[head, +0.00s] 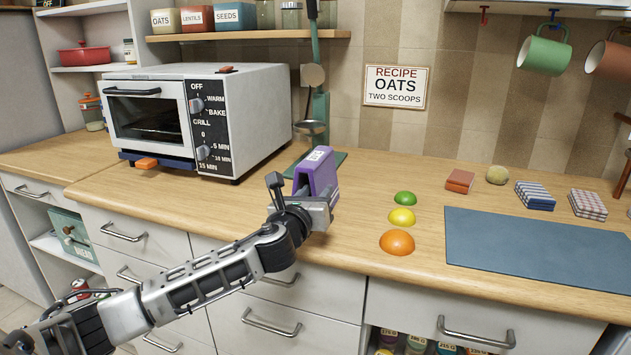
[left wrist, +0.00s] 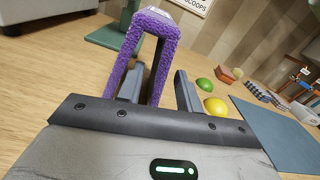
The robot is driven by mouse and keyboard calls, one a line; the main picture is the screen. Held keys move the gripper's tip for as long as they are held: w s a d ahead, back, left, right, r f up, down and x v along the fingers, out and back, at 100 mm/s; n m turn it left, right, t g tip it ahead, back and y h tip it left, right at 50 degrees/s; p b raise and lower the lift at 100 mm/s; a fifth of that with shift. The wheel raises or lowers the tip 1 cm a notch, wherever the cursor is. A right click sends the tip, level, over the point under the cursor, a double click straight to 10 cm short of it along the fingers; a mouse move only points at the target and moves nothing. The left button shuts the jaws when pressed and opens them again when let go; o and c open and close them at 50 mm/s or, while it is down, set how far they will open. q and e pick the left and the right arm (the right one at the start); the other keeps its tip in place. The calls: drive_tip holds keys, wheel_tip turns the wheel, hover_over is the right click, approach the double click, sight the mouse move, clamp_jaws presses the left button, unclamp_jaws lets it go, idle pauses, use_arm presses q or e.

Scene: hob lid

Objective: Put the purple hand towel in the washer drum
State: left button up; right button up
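The purple hand towel (head: 318,172) is folded into an upside-down U with a pale label on top. It stands near the counter's middle and also shows in the left wrist view (left wrist: 136,52). My left gripper (head: 312,200) is at the towel's near side. In the left wrist view its fingers (left wrist: 157,78) are apart, with one towel leg between them and the other leg outside the left finger. A gap shows between the inner leg and the right finger. I see no washer drum in either view, and my right gripper does not show.
A white toaster oven (head: 205,115) stands left of the towel. Green, yellow and orange domes (head: 397,242) lie to its right, before a blue-grey mat (head: 540,245). Folded cloths (head: 535,195) lie behind the mat.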

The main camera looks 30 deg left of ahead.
sight(321, 185)
use_arm(q)
drive_tip(key=x, duration=0.4)
drive_tip(key=shift+w+f, duration=0.1)
drive_tip(key=shift+w, duration=0.05)
clamp_jaws()
drive_tip(key=shift+a, duration=0.1)
